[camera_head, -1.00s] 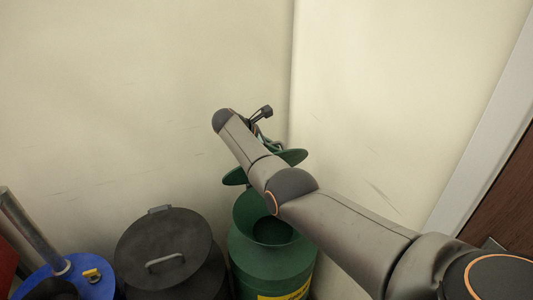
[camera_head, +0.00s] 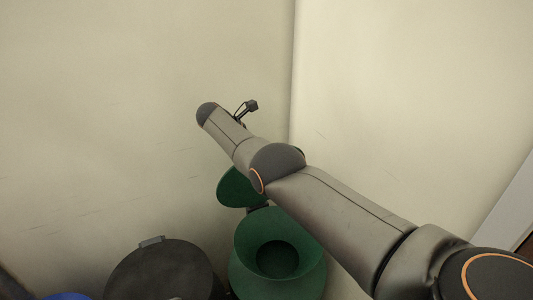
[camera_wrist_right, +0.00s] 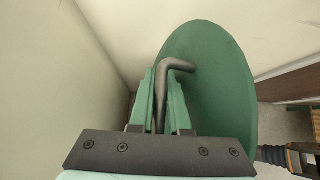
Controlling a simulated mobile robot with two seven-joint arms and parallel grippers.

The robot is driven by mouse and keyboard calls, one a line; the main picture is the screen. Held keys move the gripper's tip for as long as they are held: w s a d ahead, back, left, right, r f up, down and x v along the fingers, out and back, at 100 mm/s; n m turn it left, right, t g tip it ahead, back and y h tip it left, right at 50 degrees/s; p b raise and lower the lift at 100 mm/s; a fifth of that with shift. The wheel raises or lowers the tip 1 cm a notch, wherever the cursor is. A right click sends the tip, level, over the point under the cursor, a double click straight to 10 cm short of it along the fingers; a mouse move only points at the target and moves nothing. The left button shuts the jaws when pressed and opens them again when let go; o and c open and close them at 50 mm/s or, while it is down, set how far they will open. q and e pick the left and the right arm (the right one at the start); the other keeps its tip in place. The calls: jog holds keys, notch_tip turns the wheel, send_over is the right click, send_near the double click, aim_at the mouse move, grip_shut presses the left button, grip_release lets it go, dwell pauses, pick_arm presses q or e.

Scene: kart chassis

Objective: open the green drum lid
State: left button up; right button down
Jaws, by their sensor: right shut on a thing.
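The green drum (camera_head: 262,272) stands at the bottom centre of the head view with its round mouth uncovered. Its green lid (camera_head: 237,188) is tilted up behind the mouth, partly hidden by my right arm. In the right wrist view the lid (camera_wrist_right: 212,100) stands steeply as a large green disc. My right gripper (camera_wrist_right: 162,88) is shut on the lid's dark bent handle (camera_wrist_right: 180,65), which sits between the green fingers. In the head view my right gripper is hidden behind its own arm. My left gripper is out of view.
A black lidded drum (camera_head: 165,272) stands left of the green drum. A blue drum edge (camera_head: 68,296) shows at the bottom left. Pale walls meet in a corner close behind the lid. A brown door area (camera_wrist_right: 290,84) shows at the right of the wrist view.

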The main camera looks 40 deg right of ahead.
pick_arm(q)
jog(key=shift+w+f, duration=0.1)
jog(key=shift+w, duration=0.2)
pick_arm(e)
jog(key=shift+w, duration=0.2)
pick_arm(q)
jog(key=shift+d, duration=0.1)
pick_arm(e)
jog(key=c, duration=1.2)
grip_release()
jog(key=shift+o, duration=0.2)
